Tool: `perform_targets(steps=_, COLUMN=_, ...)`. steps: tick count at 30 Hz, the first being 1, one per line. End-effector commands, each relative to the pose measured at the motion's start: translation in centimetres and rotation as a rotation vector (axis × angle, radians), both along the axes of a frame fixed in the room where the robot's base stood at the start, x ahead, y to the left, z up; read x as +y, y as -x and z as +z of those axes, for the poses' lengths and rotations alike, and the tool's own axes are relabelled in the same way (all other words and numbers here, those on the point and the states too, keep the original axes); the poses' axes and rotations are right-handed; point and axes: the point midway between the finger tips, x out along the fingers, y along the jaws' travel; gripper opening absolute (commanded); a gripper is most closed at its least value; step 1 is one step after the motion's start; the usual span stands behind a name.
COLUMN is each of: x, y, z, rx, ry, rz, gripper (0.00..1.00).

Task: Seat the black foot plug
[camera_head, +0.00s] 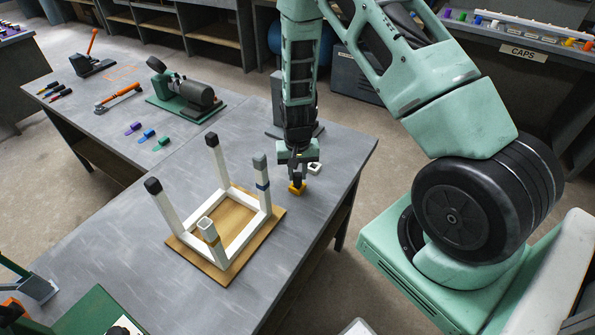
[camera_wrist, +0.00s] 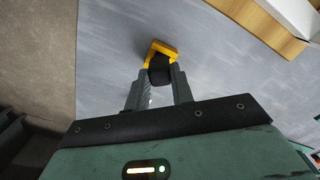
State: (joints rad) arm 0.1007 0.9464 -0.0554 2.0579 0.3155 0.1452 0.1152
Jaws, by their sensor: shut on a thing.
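An upturned white chair frame (camera_head: 229,233) lies on a wooden board on the grey table. Two legs end in black plugs, at the far side (camera_head: 211,140) and at the left (camera_head: 153,186). My gripper (camera_head: 297,178) is right of the frame, pointing down at a yellow holder (camera_head: 297,189). In the wrist view my gripper (camera_wrist: 160,76) is shut on a black plug (camera_wrist: 159,62) beside the yellow holder (camera_wrist: 163,47). Whether the plug is clear of the holder, I cannot tell.
A small white square piece (camera_head: 314,168) lies just behind the yellow holder. A green-based machine (camera_head: 187,100), coloured plugs (camera_head: 148,134) and an orange-handled tool (camera_head: 120,97) lie at the back left. The table between frame and holder is clear.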

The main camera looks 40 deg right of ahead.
Motion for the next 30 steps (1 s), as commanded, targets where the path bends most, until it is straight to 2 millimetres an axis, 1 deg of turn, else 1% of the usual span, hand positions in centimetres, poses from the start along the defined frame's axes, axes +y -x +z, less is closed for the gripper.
perform_targets(steps=12, x=0.0, y=0.0, z=-1.3, rx=0.0, ry=0.0, rz=0.0, gripper=0.0)
perform_targets(steps=17, x=0.0, y=0.0, z=-1.4, rx=0.0, ry=0.0, rz=0.0, gripper=0.0)
perform_targets(steps=18, x=0.0, y=0.0, z=-1.4, rx=0.0, ry=0.0, rz=0.0, gripper=0.29)
perform_targets(steps=20, x=0.0, y=0.0, z=-1.4, rx=0.0, ry=0.0, rz=0.0, gripper=0.45)
perform_targets(steps=21, x=0.0, y=0.0, z=-1.4, rx=0.0, ry=0.0, rz=0.0, gripper=0.49)
perform_targets(steps=30, x=0.0, y=0.0, z=-1.2, rx=-0.001, ry=0.001, rz=0.0, gripper=0.49)
